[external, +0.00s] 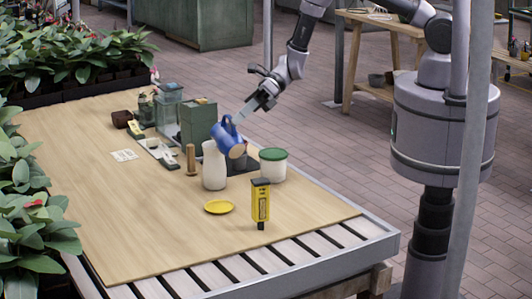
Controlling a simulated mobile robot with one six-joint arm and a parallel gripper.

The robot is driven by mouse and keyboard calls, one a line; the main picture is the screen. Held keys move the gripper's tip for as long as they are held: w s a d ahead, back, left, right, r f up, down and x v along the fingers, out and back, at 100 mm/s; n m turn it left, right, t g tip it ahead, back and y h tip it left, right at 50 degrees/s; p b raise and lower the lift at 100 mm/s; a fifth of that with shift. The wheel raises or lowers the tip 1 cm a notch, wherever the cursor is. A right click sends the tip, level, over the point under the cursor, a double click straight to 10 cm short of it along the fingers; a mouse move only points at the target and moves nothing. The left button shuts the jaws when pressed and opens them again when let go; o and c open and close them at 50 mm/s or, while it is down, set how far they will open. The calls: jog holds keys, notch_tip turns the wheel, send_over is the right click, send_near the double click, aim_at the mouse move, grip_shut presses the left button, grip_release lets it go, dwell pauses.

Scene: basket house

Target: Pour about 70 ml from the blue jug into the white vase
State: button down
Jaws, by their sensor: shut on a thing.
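The blue jug (226,139) is held in the air at the table's middle, tilted with its top toward the lower right. The white vase (214,167) stands upright on the wooden table top, just below and left of the jug. The jug overlaps the vase's upper right edge in the picture, and I cannot tell whether they touch. No stream of liquid is visible, and the levels inside jug and vase are hidden.
A white tub with a green lid (273,164) stands right of the vase. A yellow dish (219,207) and a yellow-black upright object (261,203) are in front. A green box (199,124) and a wooden peg (191,160) stand behind left. The table's left front (130,220) is clear.

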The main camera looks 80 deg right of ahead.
aim_at(240, 142)
jog(key=shift+w+d+r+m+y+p, duration=0.4)
jog(key=shift+w+d+p, duration=0.15)
jog(key=shift+p, duration=0.1)
